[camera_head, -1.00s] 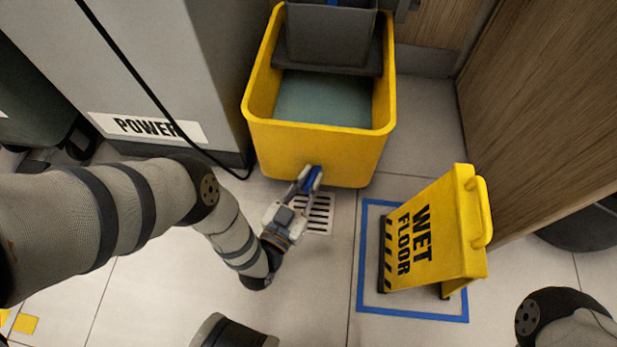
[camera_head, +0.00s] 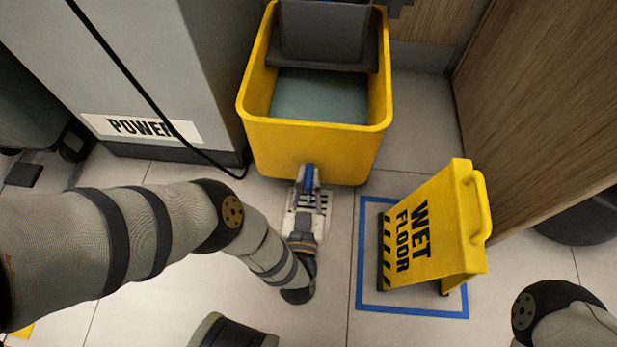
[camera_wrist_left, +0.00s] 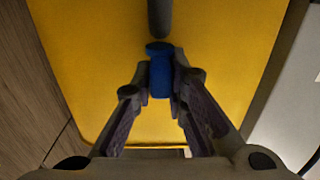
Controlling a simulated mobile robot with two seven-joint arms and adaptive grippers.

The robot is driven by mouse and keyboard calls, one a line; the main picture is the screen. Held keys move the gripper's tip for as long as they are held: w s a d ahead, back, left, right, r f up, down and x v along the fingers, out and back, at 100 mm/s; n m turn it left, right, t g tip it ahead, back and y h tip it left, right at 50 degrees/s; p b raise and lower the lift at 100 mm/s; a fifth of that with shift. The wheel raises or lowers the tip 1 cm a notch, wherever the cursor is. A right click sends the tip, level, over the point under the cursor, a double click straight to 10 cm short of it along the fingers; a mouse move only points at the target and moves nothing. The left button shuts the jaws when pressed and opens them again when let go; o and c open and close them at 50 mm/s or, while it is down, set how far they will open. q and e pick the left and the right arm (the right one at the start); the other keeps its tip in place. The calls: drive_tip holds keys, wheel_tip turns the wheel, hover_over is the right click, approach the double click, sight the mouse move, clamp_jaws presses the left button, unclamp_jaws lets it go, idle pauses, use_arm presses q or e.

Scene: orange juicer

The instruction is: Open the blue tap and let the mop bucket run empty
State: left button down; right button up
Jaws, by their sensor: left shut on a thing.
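The yellow mop bucket (camera_head: 310,147) stands on the tiled floor with grey-green water (camera_head: 320,97) in it. The blue tap (camera_head: 308,178) sits low on its front wall, above the floor drain. My left gripper (camera_head: 308,187) is shut on the tap's blue handle, reaching in from the front. In the left wrist view the blue handle (camera_wrist_left: 160,80) lies between the fingertips, just below a dark round pipe (camera_wrist_left: 159,18) and against the yellow wall. No stream of water can be made out; the gripper hides much of the drain. My right gripper is not in view.
A yellow wet floor sign (camera_head: 430,230) stands inside a blue floor square to the right. A grey cabinet marked POWER (camera_head: 150,60), with a black cable, stands left of the bucket. A wooden panel (camera_head: 545,110) is at the right. The floor in front is mostly clear.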

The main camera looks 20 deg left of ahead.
sight(308, 189)
use_arm(q)
drive_tip(key=c, duration=1.9)
unclamp_jaws()
drive_tip(key=v, duration=0.7)
drive_tip(key=shift+s+d, duration=0.1)
drive_tip(key=shift+s, duration=0.15)
